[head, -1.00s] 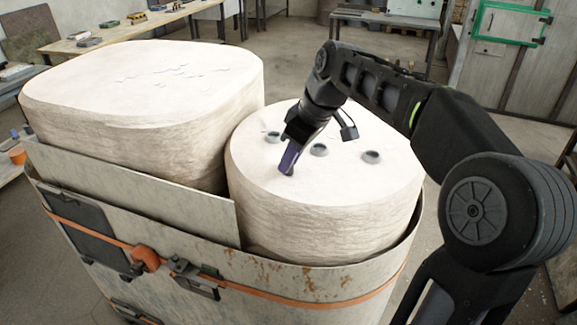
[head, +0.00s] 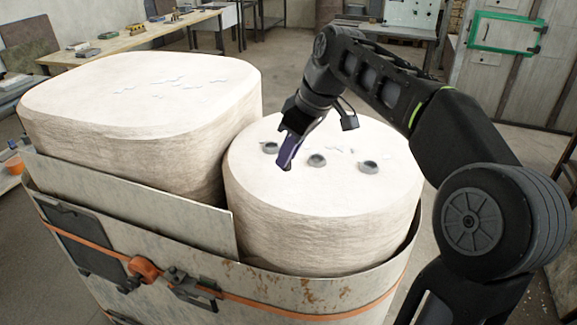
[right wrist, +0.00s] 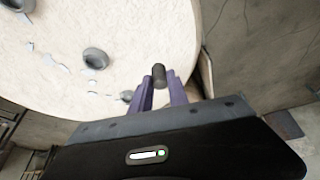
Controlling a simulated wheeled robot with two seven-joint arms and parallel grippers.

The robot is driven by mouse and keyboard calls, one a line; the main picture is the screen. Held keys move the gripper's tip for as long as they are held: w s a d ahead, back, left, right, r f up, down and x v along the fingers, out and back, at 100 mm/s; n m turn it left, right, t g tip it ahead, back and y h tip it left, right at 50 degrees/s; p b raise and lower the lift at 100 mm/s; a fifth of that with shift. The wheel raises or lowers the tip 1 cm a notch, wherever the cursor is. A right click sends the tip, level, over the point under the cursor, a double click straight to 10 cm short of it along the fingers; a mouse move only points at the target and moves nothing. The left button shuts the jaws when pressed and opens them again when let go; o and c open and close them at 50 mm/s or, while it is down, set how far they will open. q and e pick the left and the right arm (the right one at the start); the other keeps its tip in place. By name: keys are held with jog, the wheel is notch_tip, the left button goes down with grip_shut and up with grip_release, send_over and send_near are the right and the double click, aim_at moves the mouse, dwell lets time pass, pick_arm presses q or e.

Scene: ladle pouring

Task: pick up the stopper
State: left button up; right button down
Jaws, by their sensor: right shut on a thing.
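The stopper is a small dark grey cylinder. In the right wrist view the stopper (right wrist: 159,76) sits between the two purple fingers of my right gripper (right wrist: 160,90), which is shut on it. In the head view my right gripper (head: 286,160) points down over the top of the round pale block (head: 320,200), among small grey rings. Only a dark tip of the stopper shows there below the fingers. It looks slightly above the block top, though the exact gap is hard to tell. My left gripper is out of view.
Grey rings (head: 317,160) stand on the round block, one left of my fingers and others to the right, with pale flakes around. A larger pale block (head: 140,90) stands at left. Both sit in a worn metal bin (head: 250,285) with an orange strap.

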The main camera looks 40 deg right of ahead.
notch_tip(320, 180, up, 5)
jog(key=shift+r+p, duration=0.15)
jog(key=shift+p, duration=0.95)
jog(key=shift+r+p, duration=0.3)
jog(key=shift+f, duration=0.1)
